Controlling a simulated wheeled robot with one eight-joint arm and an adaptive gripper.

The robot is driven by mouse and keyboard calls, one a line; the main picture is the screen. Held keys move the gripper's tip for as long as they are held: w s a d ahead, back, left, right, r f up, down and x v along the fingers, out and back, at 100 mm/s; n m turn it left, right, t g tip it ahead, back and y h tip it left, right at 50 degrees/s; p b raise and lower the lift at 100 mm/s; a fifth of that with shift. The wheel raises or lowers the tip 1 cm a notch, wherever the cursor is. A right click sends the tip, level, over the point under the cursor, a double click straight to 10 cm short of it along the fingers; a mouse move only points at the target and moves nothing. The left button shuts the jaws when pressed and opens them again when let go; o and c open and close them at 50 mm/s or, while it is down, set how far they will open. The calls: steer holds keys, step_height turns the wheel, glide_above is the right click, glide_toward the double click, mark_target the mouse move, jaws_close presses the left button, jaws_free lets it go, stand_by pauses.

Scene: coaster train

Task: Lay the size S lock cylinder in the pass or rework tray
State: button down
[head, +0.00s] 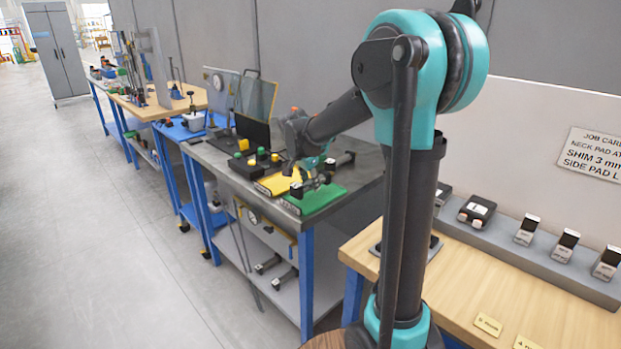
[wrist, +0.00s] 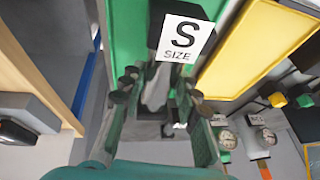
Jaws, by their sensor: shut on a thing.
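The size S lock cylinder shows in the wrist view as a black block with a white "S SIZE" label (wrist: 180,38) and a grey body behind it. My gripper (wrist: 158,88) is shut on the grey body, with a finger on each side. In the head view my gripper (head: 312,180) is over the green tray (head: 322,198), close to its surface. The green tray also shows in the wrist view (wrist: 122,35), beneath the cylinder. The yellow tray (head: 270,187) lies beside it. Whether the cylinder touches the green tray is unclear.
Black fixtures with yellow and green knobs (head: 243,146) stand behind the yellow tray on the grey bench. A dark upright panel (head: 252,130) is behind them. A wooden bench (head: 500,285) with labelled blocks is to the right, across a gap. The floor at left is clear.

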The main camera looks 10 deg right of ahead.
steer(key=shift+f, duration=1.35)
steer(key=c, duration=1)
jaws_free()
steer(key=shift+c, duration=0.2)
steer(key=v, duration=1.2)
steer(key=shift+a+f, duration=0.1)
